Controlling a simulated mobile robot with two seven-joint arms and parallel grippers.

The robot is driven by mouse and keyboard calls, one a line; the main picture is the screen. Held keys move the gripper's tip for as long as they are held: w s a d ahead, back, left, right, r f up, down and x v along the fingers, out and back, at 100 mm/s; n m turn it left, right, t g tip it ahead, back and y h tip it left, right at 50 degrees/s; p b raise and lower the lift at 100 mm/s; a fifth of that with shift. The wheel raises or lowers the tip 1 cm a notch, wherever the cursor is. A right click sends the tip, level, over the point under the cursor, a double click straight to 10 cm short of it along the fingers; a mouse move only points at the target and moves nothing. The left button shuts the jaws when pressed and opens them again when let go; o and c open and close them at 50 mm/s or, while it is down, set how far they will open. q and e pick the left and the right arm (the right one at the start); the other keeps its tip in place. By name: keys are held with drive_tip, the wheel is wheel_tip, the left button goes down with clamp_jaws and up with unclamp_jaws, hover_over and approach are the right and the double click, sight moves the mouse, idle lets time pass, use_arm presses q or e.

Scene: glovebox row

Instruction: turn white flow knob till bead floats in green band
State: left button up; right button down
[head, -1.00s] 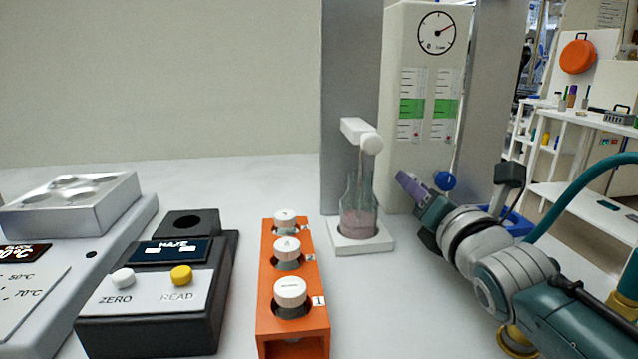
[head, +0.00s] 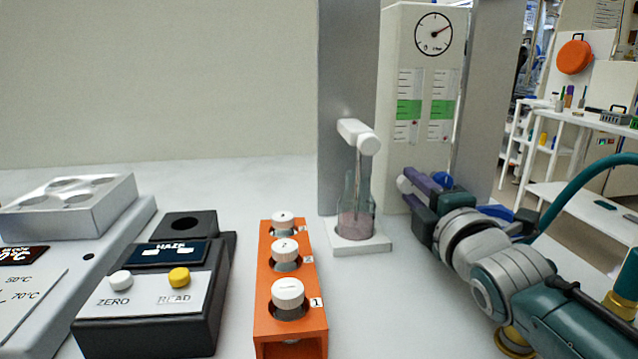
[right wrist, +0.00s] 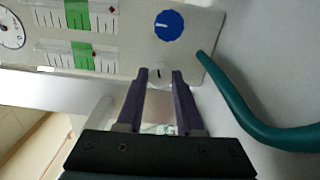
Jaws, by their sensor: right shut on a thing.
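The white flow knob (right wrist: 160,75) is on the front of the pale flow panel (head: 395,55), low on its left side. It also shows in the head view (head: 403,185). My right gripper (right wrist: 159,78) has its purple fingers on either side of this knob and is shut on it; it also shows in the head view (head: 411,180). Two gauge tubes with green bands (head: 409,109) (head: 440,108) are above. A small red bead shows near the lower end of each tube, below the green band. My left gripper is not in view.
A blue knob (right wrist: 168,25) is beside the white one. A glass vessel (head: 356,212) under a white spout stands just left of my right gripper. An orange rack (head: 265,325) with white-capped vials and a haze meter (head: 150,325) are farther left. A teal hose (right wrist: 250,120) passes nearby.

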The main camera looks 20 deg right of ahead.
drive_tip(key=shift+m, duration=1.9)
drive_tip(key=c, duration=0.5)
unclamp_jaws()
drive_tip(key=shift+c, duration=0.2)
drive_tip(key=shift+s, duration=0.15)
drive_tip(key=p+v, duration=0.2)
drive_tip(key=v, duration=0.4)
drive_tip(key=shift+s+a, duration=0.15)
drive_tip(key=shift+s, duration=0.5)
